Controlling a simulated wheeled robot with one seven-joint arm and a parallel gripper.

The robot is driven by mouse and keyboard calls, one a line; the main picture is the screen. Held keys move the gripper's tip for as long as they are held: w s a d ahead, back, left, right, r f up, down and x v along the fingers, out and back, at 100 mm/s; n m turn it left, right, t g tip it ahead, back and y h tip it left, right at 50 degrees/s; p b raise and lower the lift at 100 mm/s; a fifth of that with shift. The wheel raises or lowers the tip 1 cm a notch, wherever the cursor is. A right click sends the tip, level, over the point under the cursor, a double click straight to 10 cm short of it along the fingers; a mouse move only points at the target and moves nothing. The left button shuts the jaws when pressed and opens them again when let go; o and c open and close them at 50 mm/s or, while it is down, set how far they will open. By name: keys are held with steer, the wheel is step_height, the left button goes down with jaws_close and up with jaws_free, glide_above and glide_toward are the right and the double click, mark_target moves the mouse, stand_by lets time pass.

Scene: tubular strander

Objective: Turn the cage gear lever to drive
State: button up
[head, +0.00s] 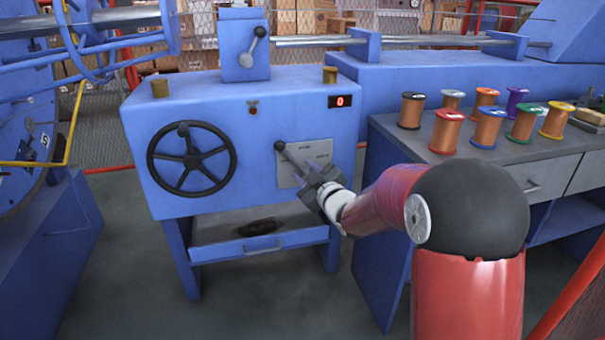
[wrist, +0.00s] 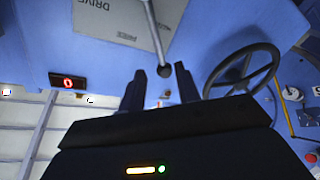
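The cage gear lever (head: 292,156) is a grey rod with a black knob on a light grey plate (head: 318,152) on the blue cabinet's front. In the head view it slants up and left, its knob at the upper left; my gripper hides its lower end. In the wrist view the lever rod (wrist: 155,30) runs down to the knob, and the plate (wrist: 125,18) reads DRIVE. My gripper (head: 314,176) is in front of the plate's lower part. In the wrist view my gripper (wrist: 160,72) has its fingers apart, with the knob seen in the gap, apparently beyond the tips; contact is unclear.
A black handwheel (head: 191,158) is left of the lever. A red display (head: 340,101) reads 0. Another lever (head: 253,45) with a black knob stands on top of the cabinet (head: 210,95). A bench (head: 405,136) with several wire spools is at right.

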mark_target(290, 157)
steer(key=x, duration=0.7)
steer(key=shift+w+a, duration=0.1)
steer(key=shift+w, duration=0.15)
jaws_close()
